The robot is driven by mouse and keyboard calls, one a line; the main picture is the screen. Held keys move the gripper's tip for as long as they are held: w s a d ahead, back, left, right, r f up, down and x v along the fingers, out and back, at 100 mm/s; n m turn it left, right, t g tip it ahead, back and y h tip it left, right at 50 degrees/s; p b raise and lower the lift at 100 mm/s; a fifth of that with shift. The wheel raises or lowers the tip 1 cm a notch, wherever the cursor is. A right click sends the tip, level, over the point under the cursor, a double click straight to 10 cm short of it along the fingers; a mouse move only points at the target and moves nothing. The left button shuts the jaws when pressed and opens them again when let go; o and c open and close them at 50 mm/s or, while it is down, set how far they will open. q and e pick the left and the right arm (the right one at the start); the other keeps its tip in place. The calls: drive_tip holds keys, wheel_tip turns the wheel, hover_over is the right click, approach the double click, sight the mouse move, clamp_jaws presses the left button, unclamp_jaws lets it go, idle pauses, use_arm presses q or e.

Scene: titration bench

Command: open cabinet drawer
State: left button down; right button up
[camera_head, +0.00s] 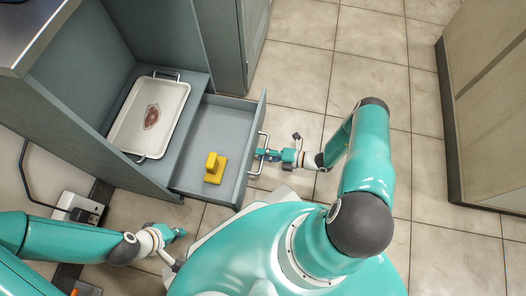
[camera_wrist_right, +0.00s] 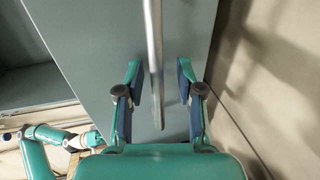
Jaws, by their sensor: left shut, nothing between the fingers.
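The grey cabinet drawer (camera_head: 216,134) is pulled out in the head view, its inside open to view. A yellow block-shaped object (camera_head: 214,168) is inside it. The drawer's metal handle (camera_head: 262,137) is on its front panel and also shows as a bar in the right wrist view (camera_wrist_right: 152,40). My right gripper (camera_head: 264,155) is at the handle. In the right wrist view its fingers (camera_wrist_right: 160,75) are apart, one on each side of the bar, with gaps on both sides. My left gripper (camera_head: 178,233) is shut and empty, low at the left, away from the drawer.
A white tray (camera_head: 125,128) with a brown-red patch lies in the open cabinet bay left of the drawer. A white socket box (camera_head: 73,203) with a black cable is on the wall at the left. Another cabinet (camera_head: 490,110) stands at the right. Tiled floor (camera_head: 310,60) is clear between.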

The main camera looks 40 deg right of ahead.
drive_tip(key=v, duration=1.2)
idle(0.5)
